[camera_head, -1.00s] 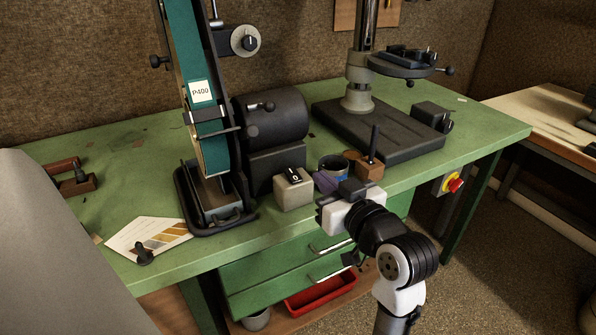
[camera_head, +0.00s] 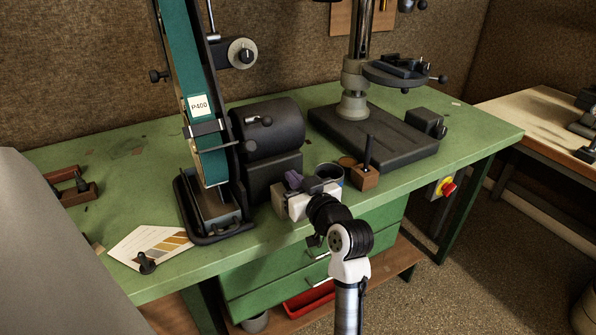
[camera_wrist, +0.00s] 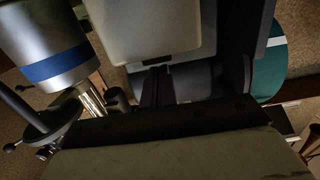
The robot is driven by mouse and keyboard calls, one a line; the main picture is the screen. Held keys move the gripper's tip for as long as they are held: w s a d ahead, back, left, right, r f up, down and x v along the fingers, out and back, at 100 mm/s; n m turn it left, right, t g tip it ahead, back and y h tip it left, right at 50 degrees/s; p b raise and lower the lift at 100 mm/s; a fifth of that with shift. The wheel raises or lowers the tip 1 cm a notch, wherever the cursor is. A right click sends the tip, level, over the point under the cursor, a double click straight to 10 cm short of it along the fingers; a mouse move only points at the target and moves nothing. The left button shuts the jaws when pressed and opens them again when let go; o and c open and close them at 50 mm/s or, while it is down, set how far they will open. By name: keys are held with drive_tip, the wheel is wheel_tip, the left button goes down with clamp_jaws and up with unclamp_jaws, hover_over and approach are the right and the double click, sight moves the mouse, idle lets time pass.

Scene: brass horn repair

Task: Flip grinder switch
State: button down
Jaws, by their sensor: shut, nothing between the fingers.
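The belt grinder (camera_head: 203,105) stands on the green bench, its teal belt marked P400 and its dark motor (camera_head: 268,128) to the right. Its light grey switch box is mostly hidden behind my gripper (camera_head: 293,179) in the head view. In the wrist view the box (camera_wrist: 150,28) fills the top middle, with a small dark part at its lower edge. My gripper is shut and empty. Its dark fingers (camera_wrist: 158,86) point at the box and look very close to it. I cannot tell whether they touch it. The switch's position is hidden.
A cup (camera_head: 330,174) stands just right of my gripper; its blue band shows in the wrist view (camera_wrist: 56,64). A wooden block with a dark peg (camera_head: 366,175) and the drill press base (camera_head: 375,135) lie further right. A card (camera_head: 150,245) lies front left.

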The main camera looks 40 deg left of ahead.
drive_tip(key=shift+f, duration=0.15)
drive_tip(key=shift+p, duration=0.3)
drive_tip(key=shift+w+a+g+h+p, duration=0.1)
drive_tip(key=shift+a+g+h+p, duration=0.2)
drive_tip(key=shift+p, duration=0.5)
drive_tip(key=shift+d+f, duration=0.1)
drive_tip(key=shift+f, duration=0.2)
drive_tip(key=r+p, duration=0.2)
drive_tip(key=r, duration=0.1)
drive_tip(key=r+p, duration=0.1)
drive_tip(key=shift+w+a+r, duration=0.1)
drive_tip(key=shift+a+r, duration=0.1)
drive_tip(key=shift+a, duration=0.1)
drive_tip(key=r+b+v, duration=0.2)
drive_tip(key=b+v, duration=0.1)
drive_tip(key=v, duration=0.6)
drive_tip(key=shift+d+r, duration=0.15)
drive_tip(key=shift+d, duration=0.05)
